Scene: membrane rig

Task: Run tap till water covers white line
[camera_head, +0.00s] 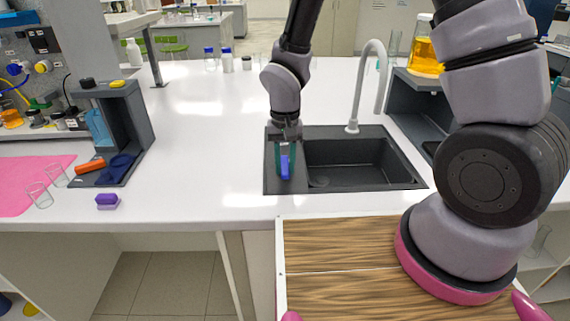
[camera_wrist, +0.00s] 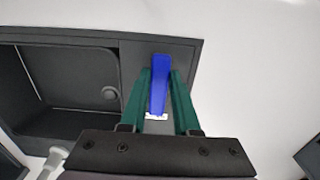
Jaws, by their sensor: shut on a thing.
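The grey tap (camera_head: 372,85) arches over the back of the dark sink (camera_head: 345,187). No water stream shows under its spout. The sink basin looks empty, with a round drain at its lower left; the drain (camera_wrist: 109,92) also shows in the wrist view. My gripper (camera_head: 284,160) points down over the sink's left rim. Its green fingers are shut on a blue lever-like piece (camera_wrist: 159,84), which stands between them on the sink's flat side ledge. A small white patch shows at the piece's near end.
A dark stand (camera_head: 137,125) with an orange item is on the left. Two clear beakers (camera_head: 39,194) and a purple block (camera_head: 107,201) stand near it. A flask of orange liquid (camera_head: 425,57) is on the right shelf.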

